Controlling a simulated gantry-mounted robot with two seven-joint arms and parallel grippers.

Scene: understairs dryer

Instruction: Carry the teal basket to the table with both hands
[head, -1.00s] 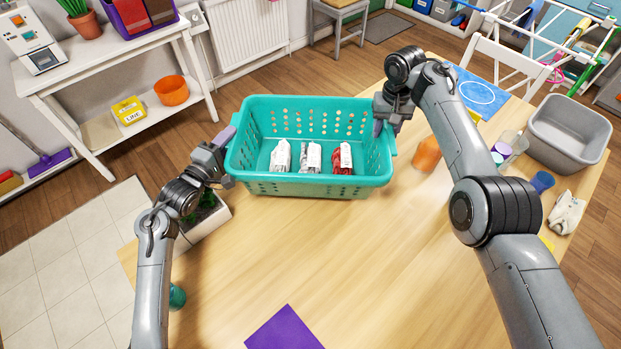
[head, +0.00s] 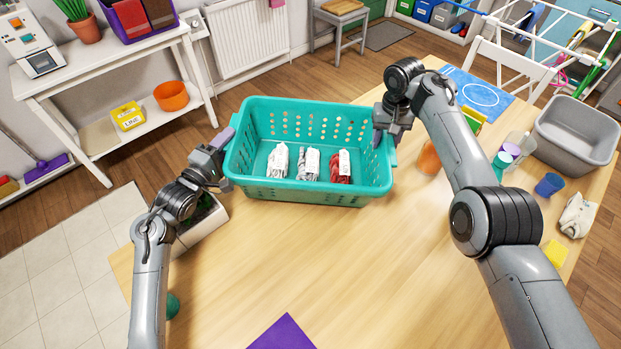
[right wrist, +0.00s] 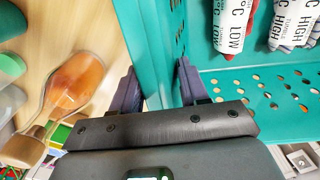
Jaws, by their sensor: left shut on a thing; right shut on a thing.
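The teal basket (head: 300,192) is level at the far-left part of the wooden table (head: 330,265), between my two grippers. It holds several small labelled bundles, white, grey and red. My left gripper (head: 224,143) is shut on the basket's left end. My right gripper (head: 386,130) is shut on its right end. In the right wrist view, the fingers of the right gripper (right wrist: 158,88) straddle the wall of the basket (right wrist: 280,118). I cannot tell whether the basket's bottom touches the table.
An orange bottle (head: 428,158) stands close to the basket's right end. A white planter (head: 202,228) is below my left gripper. A grey tub (head: 575,138), a blue cup (head: 549,185) and other items line the right side. The middle front is clear up to a purple sheet (head: 281,333).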

